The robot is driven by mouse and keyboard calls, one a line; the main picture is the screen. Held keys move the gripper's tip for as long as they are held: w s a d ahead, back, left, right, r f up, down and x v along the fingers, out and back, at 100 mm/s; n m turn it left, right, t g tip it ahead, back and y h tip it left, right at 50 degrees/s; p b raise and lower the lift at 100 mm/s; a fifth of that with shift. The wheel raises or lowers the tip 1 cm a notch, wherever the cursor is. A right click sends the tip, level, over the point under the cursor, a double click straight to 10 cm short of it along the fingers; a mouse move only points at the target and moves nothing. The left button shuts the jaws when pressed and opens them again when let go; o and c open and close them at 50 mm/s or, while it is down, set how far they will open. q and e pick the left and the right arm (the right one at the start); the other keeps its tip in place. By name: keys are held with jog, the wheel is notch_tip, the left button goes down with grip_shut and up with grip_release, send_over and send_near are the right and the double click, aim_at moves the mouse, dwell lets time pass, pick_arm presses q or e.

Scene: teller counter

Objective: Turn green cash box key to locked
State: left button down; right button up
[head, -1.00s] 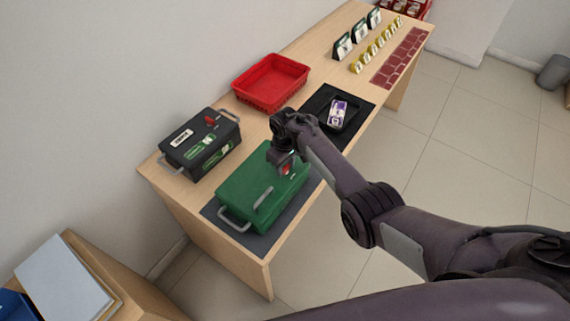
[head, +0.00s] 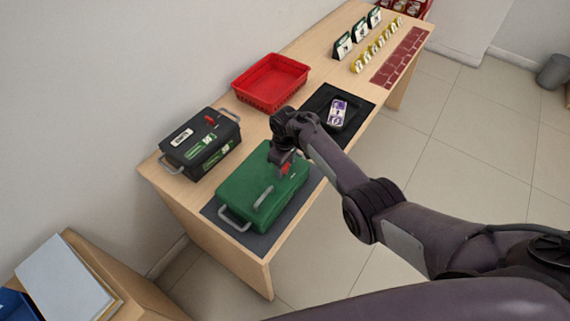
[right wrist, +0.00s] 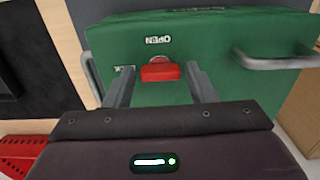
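The green cash box (head: 250,195) lies on a dark mat, with grey handles. Its red key (right wrist: 160,72) sits in a round lock on the lid; the key's bar lies crosswise in the right wrist view. The word OPEN (right wrist: 157,39) shows upside down beyond the key; a second label, partly hidden, is by the left finger. My right gripper (right wrist: 160,80) is open, one finger on each side of the key, with gaps showing on both sides. In the head view, my right gripper (head: 283,163) is over the box lid. My left gripper is out of view.
A black cash box (head: 200,145) with its own red key stands behind the green one. A red basket (head: 270,82) and a black tray (head: 355,110) holding banknotes are farther along the counter. Label stands and a maroon mat (head: 403,58) are at the far end.

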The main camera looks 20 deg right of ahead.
aim_at(285, 167)
jog(key=shift+o, duration=0.7)
notch_tip(285, 167, up, 8)
jog(key=shift+f, duration=0.1)
dwell(0.3)
